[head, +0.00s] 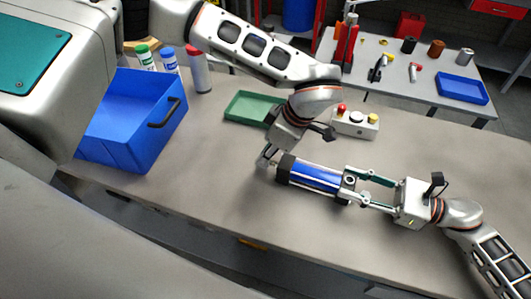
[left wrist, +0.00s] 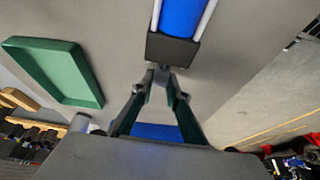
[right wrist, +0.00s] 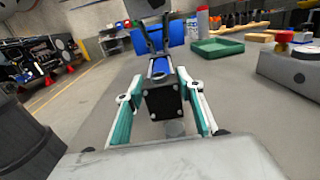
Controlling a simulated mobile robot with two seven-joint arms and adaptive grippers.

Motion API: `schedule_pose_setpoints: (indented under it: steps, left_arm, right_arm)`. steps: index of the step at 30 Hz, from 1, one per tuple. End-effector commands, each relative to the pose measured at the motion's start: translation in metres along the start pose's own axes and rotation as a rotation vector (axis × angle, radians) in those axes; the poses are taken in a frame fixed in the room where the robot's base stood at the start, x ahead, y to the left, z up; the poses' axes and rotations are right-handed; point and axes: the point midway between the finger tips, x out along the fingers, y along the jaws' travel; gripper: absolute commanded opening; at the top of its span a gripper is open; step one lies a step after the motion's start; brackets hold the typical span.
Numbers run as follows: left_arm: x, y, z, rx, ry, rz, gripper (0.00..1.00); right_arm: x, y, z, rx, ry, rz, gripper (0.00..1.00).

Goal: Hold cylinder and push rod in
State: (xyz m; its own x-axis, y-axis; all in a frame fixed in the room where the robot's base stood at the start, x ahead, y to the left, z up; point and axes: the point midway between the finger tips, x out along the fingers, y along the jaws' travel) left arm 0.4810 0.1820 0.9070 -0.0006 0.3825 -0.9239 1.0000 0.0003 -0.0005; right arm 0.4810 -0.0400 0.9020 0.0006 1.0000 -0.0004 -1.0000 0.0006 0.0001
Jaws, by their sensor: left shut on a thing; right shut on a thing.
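The cylinder (head: 318,177), blue with black end blocks and silver tie rods, is held level over the workbench. My right gripper (head: 350,190) is shut on its right end block; in the right wrist view, the fingers flank this black block (right wrist: 163,103). My left gripper (head: 267,160) is at the left end. In the left wrist view, its fingertips (left wrist: 160,84) are close together on a small grey piece, apparently the rod end (left wrist: 160,72), right against the black block (left wrist: 172,49). Little or no rod length shows; the fingertips partly hide it.
A blue bin (head: 130,125) stands on the left of the workbench (head: 220,195), with bottles behind it. A green tray (head: 247,107) and a button box (head: 355,122) lie behind the cylinder. The bench front around the cylinder is clear. A second table (head: 420,95) stands behind.

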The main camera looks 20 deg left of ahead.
Motion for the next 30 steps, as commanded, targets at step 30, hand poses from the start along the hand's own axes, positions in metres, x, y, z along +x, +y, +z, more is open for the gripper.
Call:
schedule_pose_setpoints:
  steps: [30]
  left_arm:
    - [-0.007,0.001,0.014,0.001,-0.003,0.003,0.00]
  right_arm:
    - [0.001,0.000,0.000,-0.001,0.000,0.000,0.00]
